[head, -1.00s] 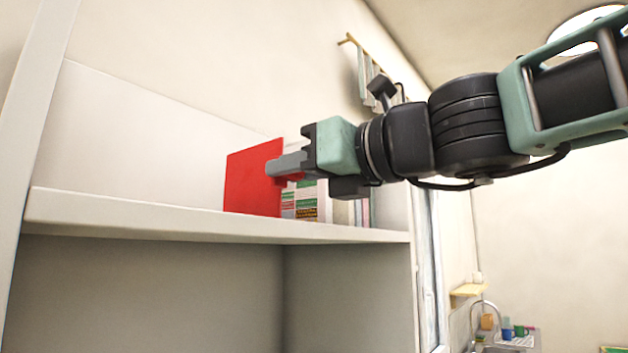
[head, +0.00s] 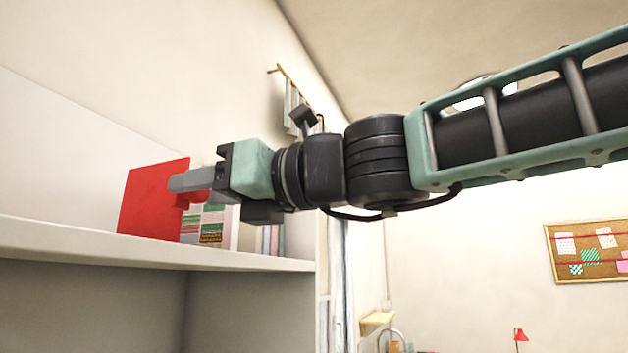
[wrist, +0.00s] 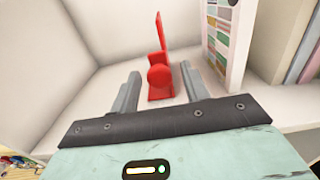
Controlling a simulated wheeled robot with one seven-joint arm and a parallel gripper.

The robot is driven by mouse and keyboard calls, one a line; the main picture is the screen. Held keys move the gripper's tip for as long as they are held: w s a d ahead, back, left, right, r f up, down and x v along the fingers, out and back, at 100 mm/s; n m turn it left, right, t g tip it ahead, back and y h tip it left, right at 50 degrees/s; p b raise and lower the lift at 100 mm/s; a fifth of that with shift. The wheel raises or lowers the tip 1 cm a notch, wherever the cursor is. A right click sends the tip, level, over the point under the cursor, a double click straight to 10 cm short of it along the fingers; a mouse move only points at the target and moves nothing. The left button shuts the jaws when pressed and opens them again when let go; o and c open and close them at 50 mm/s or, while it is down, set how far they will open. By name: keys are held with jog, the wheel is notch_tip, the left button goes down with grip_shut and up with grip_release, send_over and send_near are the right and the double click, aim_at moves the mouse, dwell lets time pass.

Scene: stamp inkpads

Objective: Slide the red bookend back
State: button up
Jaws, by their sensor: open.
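The red bookend (head: 150,198) stands upright on the top shelf (head: 60,236), its flat panel facing the head camera. In the wrist view the bookend (wrist: 162,50) shows edge-on, with a round red knob low on its near side. My gripper (head: 190,182) is level at the bookend's near side, its fingers overlapping the panel in the head view. In the wrist view my gripper (wrist: 160,90) is open, one finger on each side of the bookend's knob and base. Gaps show between the fingers and the red part. I cannot tell whether anything touches.
Upright books or boxes with coloured labels (head: 213,222) stand just right of the bookend, also in the wrist view (wrist: 222,35). More pastel spines (head: 270,238) stand farther right. The shelf left of the bookend is bare, with a wall behind.

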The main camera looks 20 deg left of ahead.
jog(key=s+d+b, duration=0.1)
jog(key=d+b, duration=0.5)
jog(key=d, duration=1)
jog(key=shift+s, duration=0.2)
